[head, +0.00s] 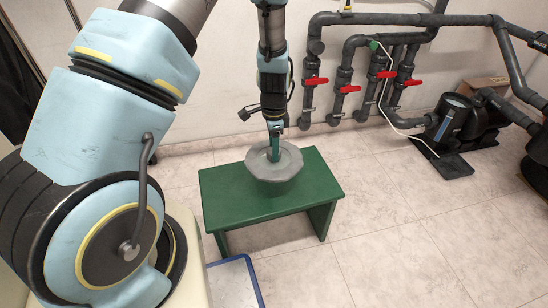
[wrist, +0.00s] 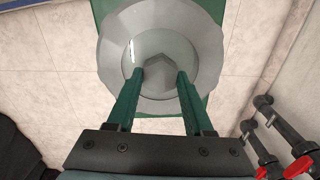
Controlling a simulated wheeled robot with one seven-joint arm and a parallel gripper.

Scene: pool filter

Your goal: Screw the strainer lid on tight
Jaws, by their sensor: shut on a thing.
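The strainer lid (wrist: 206,62) is a grey disc with a clear-looking inner part and a raised, angular knob (wrist: 158,64) at its middle. In the head view my gripper (head: 275,154) hides part of the lid's middle.
A blue-edged tray (head: 250,268) lies on the floor in front. Dark pipes with red valve handles (head: 316,81) run along the back wall. A black pump (head: 455,123) stands at right. Tiled floor is open right of the bench.

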